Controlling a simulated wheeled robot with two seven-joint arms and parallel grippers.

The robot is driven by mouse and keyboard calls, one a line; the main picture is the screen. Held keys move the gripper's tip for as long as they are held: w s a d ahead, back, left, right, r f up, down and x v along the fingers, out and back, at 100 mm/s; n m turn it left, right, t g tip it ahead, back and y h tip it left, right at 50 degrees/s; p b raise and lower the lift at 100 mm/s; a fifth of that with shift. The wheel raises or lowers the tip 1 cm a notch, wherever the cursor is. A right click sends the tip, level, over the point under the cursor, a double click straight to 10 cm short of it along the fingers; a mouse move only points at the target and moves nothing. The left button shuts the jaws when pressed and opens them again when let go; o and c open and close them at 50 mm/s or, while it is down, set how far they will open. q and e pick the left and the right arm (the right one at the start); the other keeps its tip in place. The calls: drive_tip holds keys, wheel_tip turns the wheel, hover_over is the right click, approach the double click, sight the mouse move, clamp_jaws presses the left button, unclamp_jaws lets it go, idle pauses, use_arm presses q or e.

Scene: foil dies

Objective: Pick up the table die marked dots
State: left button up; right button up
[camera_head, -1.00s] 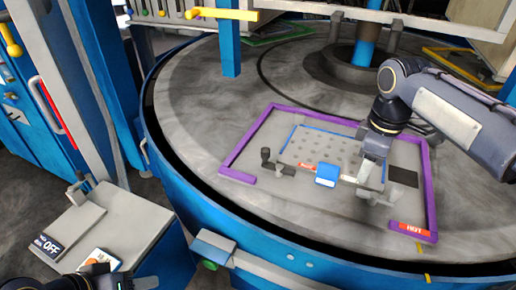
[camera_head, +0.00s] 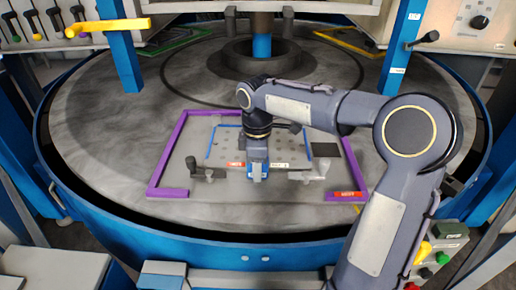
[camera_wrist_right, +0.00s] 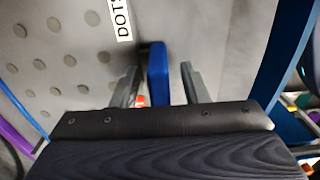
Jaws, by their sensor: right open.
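A blue block (camera_wrist_right: 157,72) stands upright between the two fingers of my right gripper (camera_wrist_right: 159,70) in the right wrist view. The fingers are open, with a gap visible on the right side; contact on the left is unclear. A white label reading DOTS (camera_wrist_right: 122,20) lies on the grey plate beside the block. In the head view my right gripper (camera_head: 257,171) points down over the blue block (camera_head: 251,176) and partly hides it. A small white label (camera_head: 280,165) lies to its right. Any marking on the block itself is not readable. My left gripper is out of view.
The grey plate with rows of dots (camera_head: 225,142) lies inside a purple frame (camera_head: 172,150) on the round table. A red label (camera_head: 236,164) and dark-grey handles (camera_head: 208,174) are close by. A red HOT label (camera_head: 347,194) marks the frame's right corner.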

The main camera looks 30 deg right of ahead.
clamp_jaws()
drive_tip(key=shift+w+r, duration=0.1)
drive_tip(key=shift+r, duration=0.1)
idle(1.2)
